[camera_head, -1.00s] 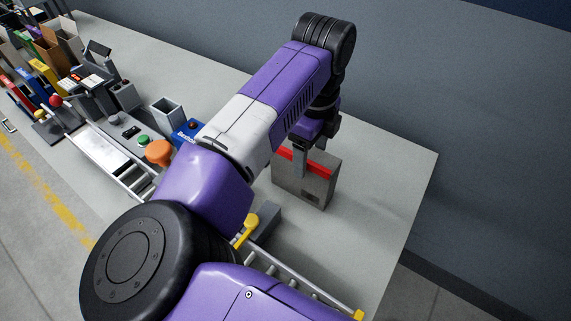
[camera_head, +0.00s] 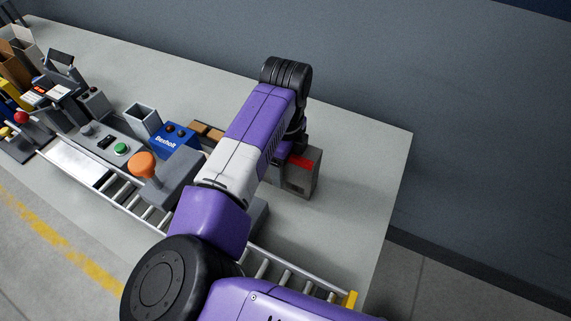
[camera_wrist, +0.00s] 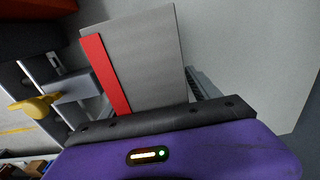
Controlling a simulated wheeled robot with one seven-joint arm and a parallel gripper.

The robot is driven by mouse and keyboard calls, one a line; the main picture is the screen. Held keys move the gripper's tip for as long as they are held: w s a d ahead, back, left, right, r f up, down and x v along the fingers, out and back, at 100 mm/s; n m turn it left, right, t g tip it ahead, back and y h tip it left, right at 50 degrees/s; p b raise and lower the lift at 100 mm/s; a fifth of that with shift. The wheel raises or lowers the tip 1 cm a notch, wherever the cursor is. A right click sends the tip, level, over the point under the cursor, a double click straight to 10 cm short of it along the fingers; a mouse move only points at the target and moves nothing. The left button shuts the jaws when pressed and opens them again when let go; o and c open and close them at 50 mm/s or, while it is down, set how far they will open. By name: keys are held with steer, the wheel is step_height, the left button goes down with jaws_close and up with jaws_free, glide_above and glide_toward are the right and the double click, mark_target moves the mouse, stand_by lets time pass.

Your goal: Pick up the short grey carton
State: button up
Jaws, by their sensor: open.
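A grey carton with a red stripe (camera_head: 302,184) stands upright on the bench near its right end, partly hidden by my arm in the head view. In the wrist view the carton (camera_wrist: 150,58) fills the middle, directly in front of my gripper (camera_wrist: 145,92). The gripper is open. A ridged finger shows past the carton's right edge; the other finger is hard to make out. I cannot tell whether either finger touches the carton. In the head view the gripper is mostly hidden behind my arm.
A roller conveyor (camera_head: 272,268) runs along the bench's front edge. Left of my arm are an orange knob (camera_head: 143,165), a blue box (camera_head: 174,138) and an open grey bin (camera_head: 143,121). A yellow lever (camera_wrist: 34,105) shows left in the wrist view. Bare bench lies right of the carton.

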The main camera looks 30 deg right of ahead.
steer(key=shift+c, duration=0.2)
steer(key=c, duration=1.4)
steer(key=shift+r, duration=0.1)
steer(key=shift+c, duration=0.2)
